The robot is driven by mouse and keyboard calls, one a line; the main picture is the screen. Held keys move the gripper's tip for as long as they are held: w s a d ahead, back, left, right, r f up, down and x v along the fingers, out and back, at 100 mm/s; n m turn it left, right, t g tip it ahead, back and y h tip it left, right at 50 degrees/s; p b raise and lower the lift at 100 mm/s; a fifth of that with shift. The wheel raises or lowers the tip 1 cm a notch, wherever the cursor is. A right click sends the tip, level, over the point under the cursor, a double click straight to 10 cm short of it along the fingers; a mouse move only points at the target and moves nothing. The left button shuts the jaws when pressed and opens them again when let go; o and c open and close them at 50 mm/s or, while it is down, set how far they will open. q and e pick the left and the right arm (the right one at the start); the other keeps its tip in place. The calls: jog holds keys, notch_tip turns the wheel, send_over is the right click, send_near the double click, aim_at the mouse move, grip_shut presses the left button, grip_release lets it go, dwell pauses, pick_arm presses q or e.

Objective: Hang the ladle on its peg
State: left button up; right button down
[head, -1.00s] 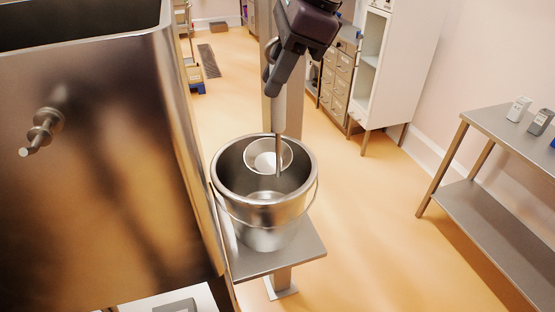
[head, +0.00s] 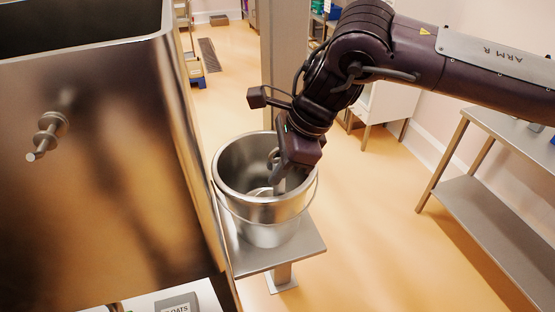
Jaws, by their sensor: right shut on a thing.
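My right gripper (head: 279,182) reaches down into the steel bucket (head: 262,235) from the upper right. It is shut on the ladle. The grey handle (head: 272,157) shows only in small part beside the jaws. A pale curved rim that looks like the ladle's bowl (head: 258,191) shows low inside the bucket; my gripper and the bucket's wall hide most of the ladle. A metal peg (head: 46,137) with round collars sticks out from the hopper's wall (head: 110,190) at the left, with nothing on it. My left gripper is out of view.
The bucket stands on a small steel shelf (head: 300,252) right beside the hopper, its wire bail hanging at the right. A steel table (head: 470,215) stands at the right. Open floor (head: 370,240) lies between. A container labelled OATS (head: 178,304) is at the bottom left.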

jog(key=shift+w, duration=0.1)
jog(key=c, duration=1.3)
grip_release()
